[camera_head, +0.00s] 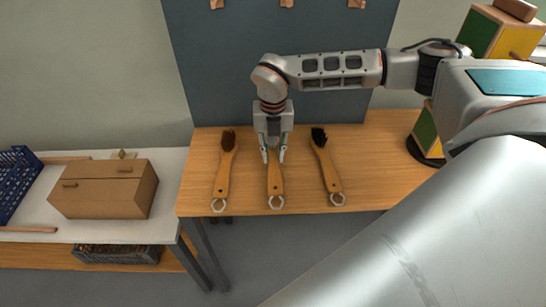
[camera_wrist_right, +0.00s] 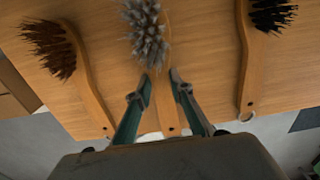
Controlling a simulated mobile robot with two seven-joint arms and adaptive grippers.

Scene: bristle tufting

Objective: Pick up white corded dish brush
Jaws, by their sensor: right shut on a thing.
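The white corded dish brush lies in the middle of the wooden table, its wooden handle (camera_head: 276,186) pointing to the front edge with a pale ring at the end. Its grey-white bristles (camera_wrist_right: 145,32) show in the right wrist view; in the head view my gripper hides them. My right gripper (camera_head: 273,158) comes down over this brush and is shut on its handle just below the bristles, one finger on each side, as the right wrist view (camera_wrist_right: 160,80) also shows. My left gripper is not in view.
A brown-bristled brush (camera_head: 225,168) lies to the left and a black-bristled brush (camera_head: 326,166) to the right, both apart from my fingers. A grey panel (camera_head: 225,60) stands behind the table (camera_head: 300,201). A cardboard box (camera_head: 105,190) sits on the white table at left.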

